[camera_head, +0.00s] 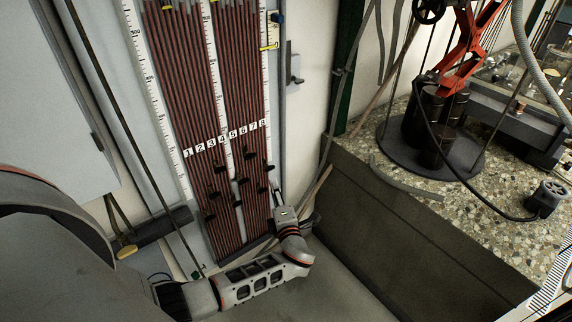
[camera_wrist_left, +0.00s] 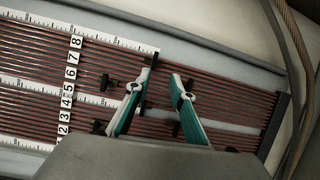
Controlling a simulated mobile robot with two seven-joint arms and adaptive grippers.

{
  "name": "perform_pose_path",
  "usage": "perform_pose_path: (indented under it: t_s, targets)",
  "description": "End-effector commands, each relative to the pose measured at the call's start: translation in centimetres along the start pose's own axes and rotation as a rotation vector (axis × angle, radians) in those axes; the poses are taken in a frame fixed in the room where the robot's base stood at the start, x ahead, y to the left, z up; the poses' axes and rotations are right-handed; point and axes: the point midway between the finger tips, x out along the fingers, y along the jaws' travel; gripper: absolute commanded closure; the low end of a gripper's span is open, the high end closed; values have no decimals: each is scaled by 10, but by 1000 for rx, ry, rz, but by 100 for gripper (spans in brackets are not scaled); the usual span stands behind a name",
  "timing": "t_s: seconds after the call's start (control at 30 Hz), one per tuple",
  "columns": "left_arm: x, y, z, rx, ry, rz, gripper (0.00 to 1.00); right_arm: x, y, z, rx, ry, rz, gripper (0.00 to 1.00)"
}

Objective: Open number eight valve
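The number eight valve (camera_head: 269,167) is a small dark handle on the rightmost red tube, below the white label 8 (camera_head: 262,124). My left gripper (camera_head: 278,187) is just below and right of it in the head view, its fingers pointing up the board. In the left wrist view, the gripper (camera_wrist_left: 163,72) is open, with teal-and-white fingers spread. A dark piece, apparently the number eight valve (camera_wrist_left: 154,60), is at the left fingertip. I cannot tell contact or where the handle points. My right gripper is not in view.
Several other dark valves (camera_head: 243,180) sit close by on the tube board. A stone-topped bench (camera_head: 355,150) with a red jack (camera_head: 465,50) stands to the right. A grey wall box (camera_head: 60,110) is at left. Cables hang beside the board.

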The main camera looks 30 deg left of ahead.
Motion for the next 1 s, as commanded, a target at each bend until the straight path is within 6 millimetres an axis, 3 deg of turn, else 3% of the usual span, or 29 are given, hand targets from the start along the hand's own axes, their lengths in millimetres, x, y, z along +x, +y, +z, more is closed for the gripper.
perform_pose_path:
  t_s: [0.1,0.6,1.0]
  targets:
    - [7,11,0,78,10,35,77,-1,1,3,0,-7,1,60]
    - [72,10,-1,84,10,34,77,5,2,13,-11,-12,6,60]
    - [83,12,-1,81,9,33,77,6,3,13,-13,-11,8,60]
